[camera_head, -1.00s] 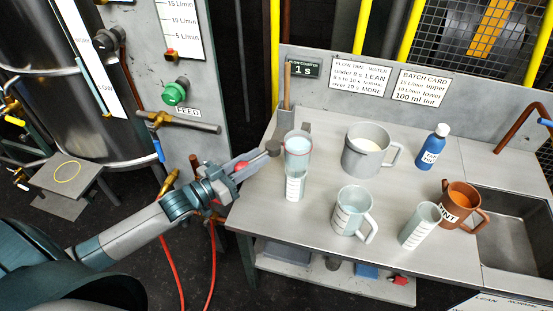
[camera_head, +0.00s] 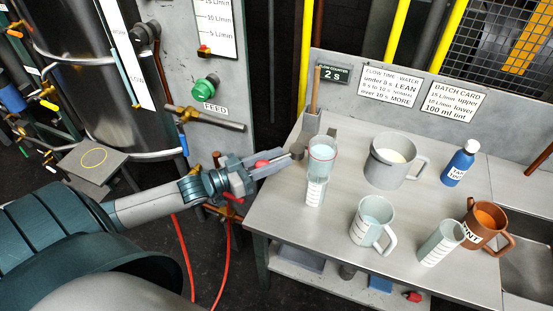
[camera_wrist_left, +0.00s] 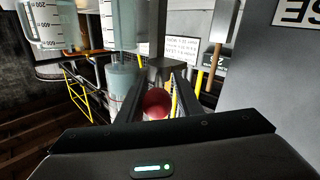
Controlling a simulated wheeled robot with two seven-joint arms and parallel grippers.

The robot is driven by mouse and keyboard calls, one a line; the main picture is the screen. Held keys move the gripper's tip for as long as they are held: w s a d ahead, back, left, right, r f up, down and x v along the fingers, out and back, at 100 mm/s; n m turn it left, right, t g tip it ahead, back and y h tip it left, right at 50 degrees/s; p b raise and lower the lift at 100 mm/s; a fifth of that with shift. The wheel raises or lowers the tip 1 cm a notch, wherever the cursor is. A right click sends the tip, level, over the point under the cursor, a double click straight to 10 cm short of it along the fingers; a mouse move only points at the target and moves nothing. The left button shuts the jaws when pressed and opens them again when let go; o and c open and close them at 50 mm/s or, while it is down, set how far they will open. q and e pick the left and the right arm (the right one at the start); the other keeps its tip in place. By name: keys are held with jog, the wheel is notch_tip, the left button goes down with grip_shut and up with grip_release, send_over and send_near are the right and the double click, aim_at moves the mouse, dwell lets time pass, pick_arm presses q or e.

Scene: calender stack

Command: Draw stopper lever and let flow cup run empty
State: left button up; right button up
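The flow cup (camera_head: 321,165) is a clear cup with a red ring near its top, holding pale blue liquid. It stands over a clear graduated beaker (camera_head: 315,192) at the bench's left edge. My left gripper (camera_head: 279,162) is just left of the cup, with its fingers on either side of a red knob (camera_head: 263,163), which I take for the stopper lever's. In the left wrist view the red knob (camera_wrist_left: 155,103) sits between the two dark fingers, seemingly gripped. The flow counter (camera_head: 334,74) reads 2 s. My right gripper is not in view.
A grey jug (camera_head: 391,172), a clear jug (camera_head: 365,228), a clear graduated cylinder (camera_head: 440,245), a brown tint jug (camera_head: 476,225) and a blue bottle (camera_head: 459,166) stand on the bench (camera_head: 300,245). The feed panel (camera_head: 228,75) with pipes rises behind my left arm.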

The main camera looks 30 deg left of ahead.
pick_arm(q)
jog(key=shift+s, duration=0.1)
dwell(0.3)
